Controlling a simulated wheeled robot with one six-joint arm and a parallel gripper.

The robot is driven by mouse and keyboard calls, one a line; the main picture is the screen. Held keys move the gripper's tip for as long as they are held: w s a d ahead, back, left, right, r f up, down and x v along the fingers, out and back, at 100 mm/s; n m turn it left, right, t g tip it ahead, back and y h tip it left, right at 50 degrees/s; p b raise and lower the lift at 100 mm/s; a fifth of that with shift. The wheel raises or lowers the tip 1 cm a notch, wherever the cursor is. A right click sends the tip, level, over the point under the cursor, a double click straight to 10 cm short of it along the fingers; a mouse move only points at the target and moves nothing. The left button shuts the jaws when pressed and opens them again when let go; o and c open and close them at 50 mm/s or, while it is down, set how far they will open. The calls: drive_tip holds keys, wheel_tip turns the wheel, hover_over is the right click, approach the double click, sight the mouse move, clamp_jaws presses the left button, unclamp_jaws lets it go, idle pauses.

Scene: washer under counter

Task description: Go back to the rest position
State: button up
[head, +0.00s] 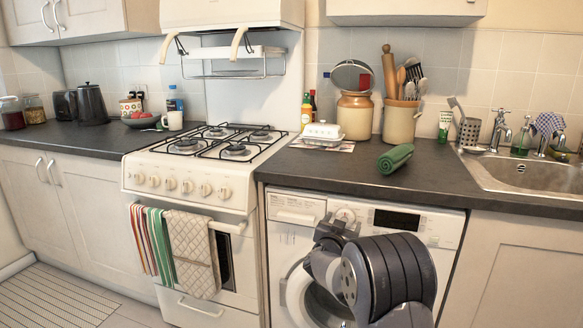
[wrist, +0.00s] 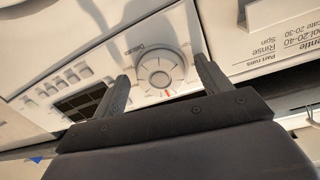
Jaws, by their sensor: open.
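My gripper (wrist: 160,95) is open in the wrist view, with its two dark fingers apart and nothing between them. Behind the fingers is the round program dial (wrist: 160,70) of the white washer. In the head view my arm stands in front of the washer (head: 450,232), and my gripper (head: 335,228) is close to the control panel by the dial. Whether the fingers touch the panel, I cannot tell. My arm hides much of the washer door (head: 298,290).
The dark counter (head: 330,172) runs above the washer and holds a rolled green towel (head: 395,158) and a butter dish (head: 321,133). The stove (head: 190,183) is to the left, with towels on its rail. The sink (head: 530,172) is to the right.

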drive_tip(key=s+a+n+y+p, duration=0.1)
drive_tip(key=s+a+n+p, duration=0.1)
drive_tip(key=s, duration=0.9)
drive_tip(key=shift+s+a+r+n+y, duration=0.25)
drive_tip(key=shift+s+a+n+y, duration=0.1)
drive_tip(key=shift+a+n, duration=0.55)
